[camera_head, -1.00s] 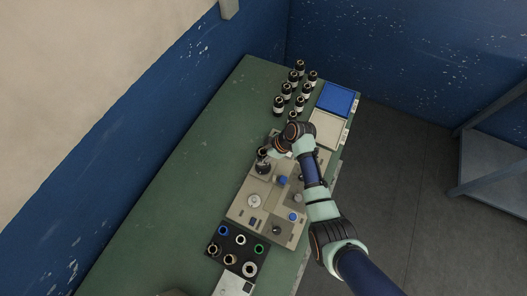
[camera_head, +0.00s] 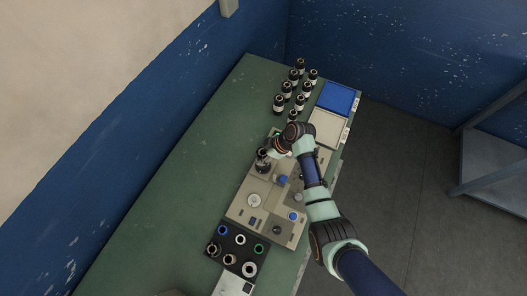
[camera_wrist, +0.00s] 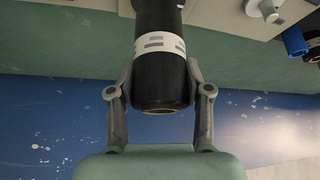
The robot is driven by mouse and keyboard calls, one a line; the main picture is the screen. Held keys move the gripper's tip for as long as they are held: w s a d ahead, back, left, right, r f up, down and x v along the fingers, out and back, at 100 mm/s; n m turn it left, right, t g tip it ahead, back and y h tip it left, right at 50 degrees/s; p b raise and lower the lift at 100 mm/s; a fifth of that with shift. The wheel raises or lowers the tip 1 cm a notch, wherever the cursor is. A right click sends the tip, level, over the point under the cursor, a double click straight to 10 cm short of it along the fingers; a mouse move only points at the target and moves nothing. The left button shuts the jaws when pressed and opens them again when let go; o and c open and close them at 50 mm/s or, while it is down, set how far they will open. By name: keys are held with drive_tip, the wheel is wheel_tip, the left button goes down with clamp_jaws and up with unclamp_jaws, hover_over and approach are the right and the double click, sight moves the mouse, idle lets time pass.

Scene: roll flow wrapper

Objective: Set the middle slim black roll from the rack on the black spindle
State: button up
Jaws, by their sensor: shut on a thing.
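A slim black roll (camera_wrist: 160,80) with a white printed band is held upside down in the wrist view, between the two fingers of my gripper (camera_wrist: 160,98). The fingers touch it on both sides near its end. In the head view the held roll (camera_head: 262,157) is above the far left corner of the beige machine (camera_head: 240,207), with my gripper (camera_head: 270,152) beside it. The black spindle cannot be made out; the roll and my wrist cover that corner. I cannot tell whether the roll touches anything below.
Several black rolls (camera_head: 286,89) with white bands stand at the back of the green table (camera_head: 190,130). A blue bin (camera_head: 338,98) and a beige bin (camera_head: 327,127) are to their right. A black board (camera_head: 232,262) with coloured rings lies at the front. The table's left side is clear.

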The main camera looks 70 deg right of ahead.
drive_tip(key=shift+f, duration=0.15)
drive_tip(key=shift+f+b, duration=0.9)
drive_tip(key=shift+f, duration=0.1)
idle(0.4)
drive_tip(key=o, duration=1.8)
wheel_tip(320, 180, up, 8)
drive_tip(key=p, duration=0.7)
